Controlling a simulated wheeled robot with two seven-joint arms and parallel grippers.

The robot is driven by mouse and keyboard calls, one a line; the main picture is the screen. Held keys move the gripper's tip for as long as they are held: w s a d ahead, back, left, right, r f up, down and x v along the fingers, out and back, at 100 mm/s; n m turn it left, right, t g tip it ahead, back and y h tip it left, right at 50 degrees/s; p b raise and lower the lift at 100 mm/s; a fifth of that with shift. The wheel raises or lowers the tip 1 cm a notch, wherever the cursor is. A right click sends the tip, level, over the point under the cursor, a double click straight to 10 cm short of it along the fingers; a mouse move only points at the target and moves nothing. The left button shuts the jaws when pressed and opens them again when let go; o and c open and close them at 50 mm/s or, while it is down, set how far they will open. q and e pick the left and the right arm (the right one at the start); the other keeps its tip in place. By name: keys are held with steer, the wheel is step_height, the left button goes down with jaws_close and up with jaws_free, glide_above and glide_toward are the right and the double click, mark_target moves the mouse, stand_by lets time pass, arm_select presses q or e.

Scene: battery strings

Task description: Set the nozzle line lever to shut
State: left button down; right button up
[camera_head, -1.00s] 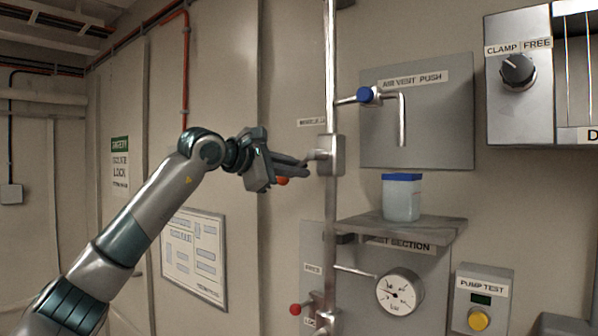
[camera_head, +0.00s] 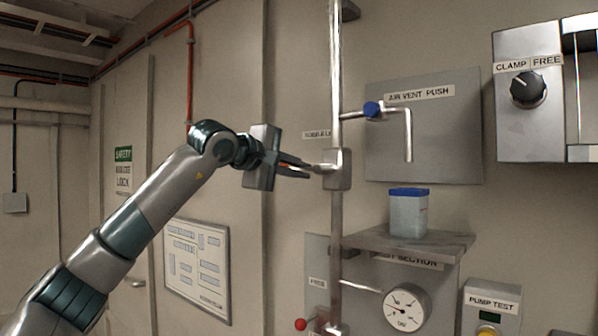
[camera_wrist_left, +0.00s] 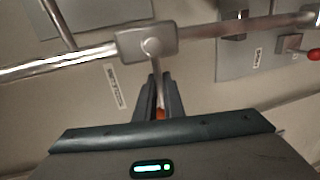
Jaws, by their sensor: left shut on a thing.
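The nozzle line valve block (camera_head: 338,169) sits on the upright metal pipe. My left gripper (camera_head: 300,170) is shut around the lever's outer end. In the left wrist view, the lever (camera_wrist_left: 156,75) runs from the block (camera_wrist_left: 147,42) down between the fingers of my left gripper (camera_wrist_left: 159,98), with its orange-red tip (camera_wrist_left: 160,114) between them. My right gripper is not in view.
Right of the pipe are a blue-handled air vent tap (camera_head: 373,109), a shelf (camera_head: 408,242) with a blue-lidded container (camera_head: 408,213), and a gauge (camera_head: 406,308). A second, red-knobbed lever (camera_head: 301,324) is low on the pipe.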

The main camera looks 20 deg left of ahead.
arm_select(q)
steer(key=shift+r, duration=0.1)
steer(key=c, duration=1.9)
jaws_free()
steer(key=shift+o, duration=0.2)
steer(key=shift+s, duration=0.1)
steer(key=shift+s+a+b, duration=0.15)
steer(key=shift+s+b, duration=0.2)
steer(key=shift+s, duration=0.05)
steer(key=b+v, duration=0.6)
steer(key=v, duration=1)
steer(key=shift+s, duration=0.25)
